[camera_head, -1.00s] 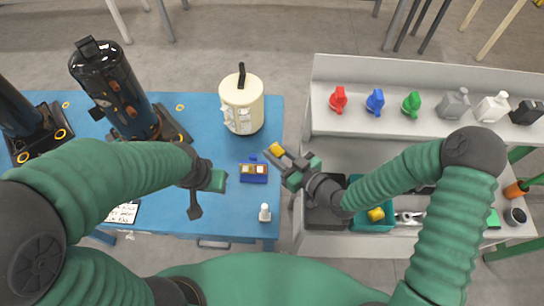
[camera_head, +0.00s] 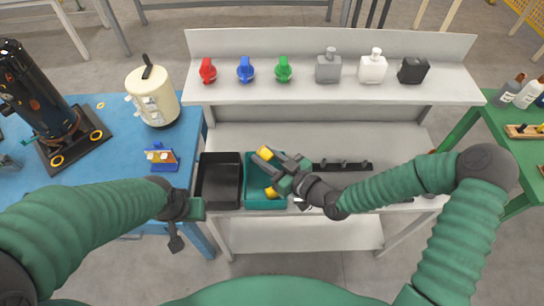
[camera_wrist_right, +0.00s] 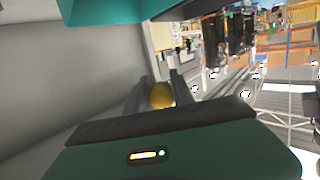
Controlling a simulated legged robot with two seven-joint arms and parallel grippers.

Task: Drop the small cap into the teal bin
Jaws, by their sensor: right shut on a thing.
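The small cap (camera_head: 264,153) is yellow and sits between the fingertips of my right gripper (camera_head: 262,156), which is shut on it. It also shows between the fingers in the right wrist view (camera_wrist_right: 161,95). In the head view the cap overlaps the back part of the teal bin (camera_head: 249,183); its height above the bin is hard to tell. Another yellow piece (camera_head: 270,192) lies in the bin. The bin's teal wall also shows at the top of the right wrist view (camera_wrist_right: 105,10). My left gripper (camera_head: 176,236) hangs by the blue table's front edge; its jaws are unclear.
A black bin (camera_head: 219,183) stands just left of the teal bin. A grey shelf (camera_head: 320,93) behind carries red, blue and green pieces and several bottles. A cream tank (camera_head: 153,97) and a small blue block (camera_head: 161,160) stand on the blue table (camera_head: 115,150).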

